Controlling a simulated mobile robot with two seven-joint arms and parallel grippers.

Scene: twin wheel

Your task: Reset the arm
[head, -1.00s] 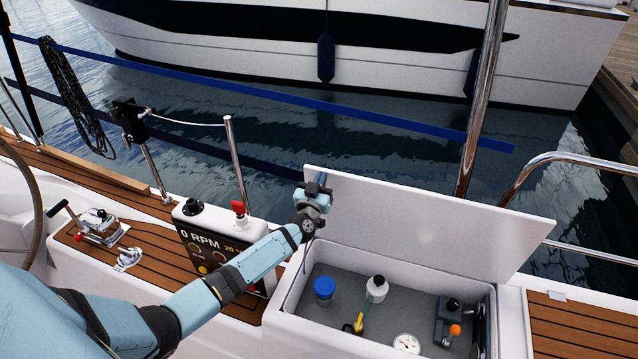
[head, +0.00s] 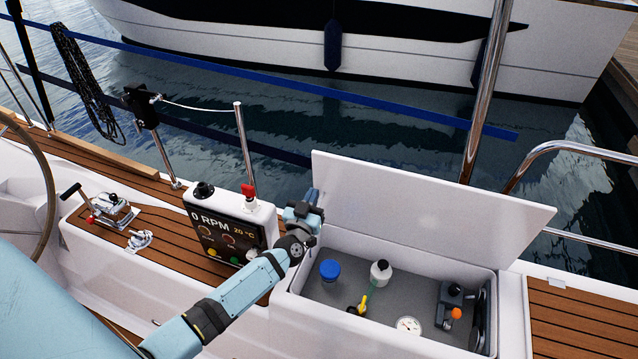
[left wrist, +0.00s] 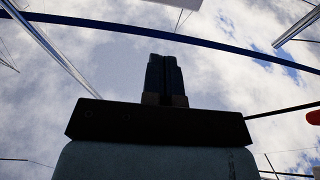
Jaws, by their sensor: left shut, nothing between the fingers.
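My left arm comes in from the lower left in the head view, with a light blue forearm. My left gripper (head: 313,196) is at its far end, in front of the left edge of the open white locker lid (head: 420,215). I cannot tell whether it touches the lid. In the left wrist view the two dark fingers (left wrist: 166,78) are together, pointing up against the cloudy sky, with nothing between them. My right gripper is not in view.
The open locker (head: 345,327) holds a blue-capped jar (head: 329,271), a white bottle (head: 380,273), a yellow-handled tool (head: 363,304), a gauge (head: 408,326) and a lever unit (head: 452,308).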

